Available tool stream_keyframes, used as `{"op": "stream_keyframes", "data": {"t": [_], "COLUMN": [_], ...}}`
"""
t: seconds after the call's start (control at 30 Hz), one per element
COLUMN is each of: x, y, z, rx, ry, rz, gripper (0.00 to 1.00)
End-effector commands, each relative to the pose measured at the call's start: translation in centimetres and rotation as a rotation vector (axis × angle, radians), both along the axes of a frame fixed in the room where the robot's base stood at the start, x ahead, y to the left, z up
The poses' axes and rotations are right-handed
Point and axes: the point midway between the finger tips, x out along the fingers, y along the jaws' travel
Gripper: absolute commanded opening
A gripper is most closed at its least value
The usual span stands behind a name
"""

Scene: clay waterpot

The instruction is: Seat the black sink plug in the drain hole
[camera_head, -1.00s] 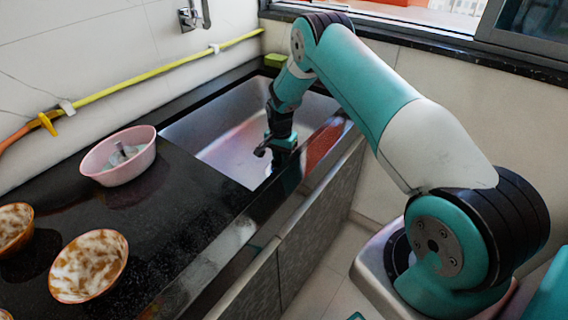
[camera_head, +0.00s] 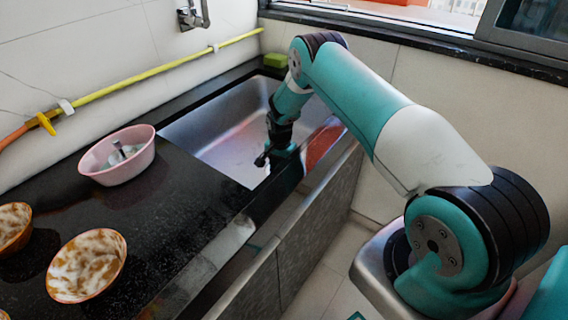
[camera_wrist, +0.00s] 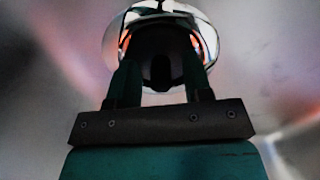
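In the wrist view my gripper (camera_wrist: 161,72) has its two dark fingers apart, reaching over a dark round shape (camera_wrist: 160,42) that looks like the black plug. A small black knob-like part shows between the fingers. I cannot tell whether the fingers touch it. A shiny metal ring (camera_wrist: 110,42), seemingly the drain rim, surrounds the dark shape, and the hole itself is hidden. I cannot tell whether the plug is above the ring or in it. In the head view my gripper (camera_head: 266,157) is low in the steel sink (camera_head: 215,140), near its front wall.
A pink bowl (camera_head: 136,169) with something grey inside stands on the black counter (camera_head: 175,215) left of the sink. Two brown-and-white bowls (camera_head: 86,268) (camera_head: 12,222) stand nearer. A green sponge (camera_head: 275,60) lies at the sink's far corner. A tap (camera_head: 190,17) is on the wall.

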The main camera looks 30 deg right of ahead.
Motion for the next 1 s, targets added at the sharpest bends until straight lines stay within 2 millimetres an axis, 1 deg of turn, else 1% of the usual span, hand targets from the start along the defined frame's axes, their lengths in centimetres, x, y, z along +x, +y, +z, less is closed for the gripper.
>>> {"op": "stream_keyframes", "data": {"t": [0.13, 0.27, 0.6, 0.7, 0.87, 0.97, 1.0], "x": [0.0, 0.1, 0.1, 0.1, 0.0, -0.1, -0.2], "y": [0.0, 0.0, 0.0, 0.0, 0.1, 1.3, 2.3], "z": [0.3, 1.5, 8.8, 10.5, 12.2, 14.1, 15.5], "rx": [0.000, 0.000, -0.001, -0.001, 0.000, 0.009, 0.017], "ry": [0.000, -0.002, -0.003, -0.003, -0.002, -0.011, -0.019], "rz": [0.000, 0.000, 0.000, 0.000, 0.003, 0.049, 0.091], "gripper": [0.46, 0.46, 0.46, 0.46, 0.46, 0.46, 0.46]}}
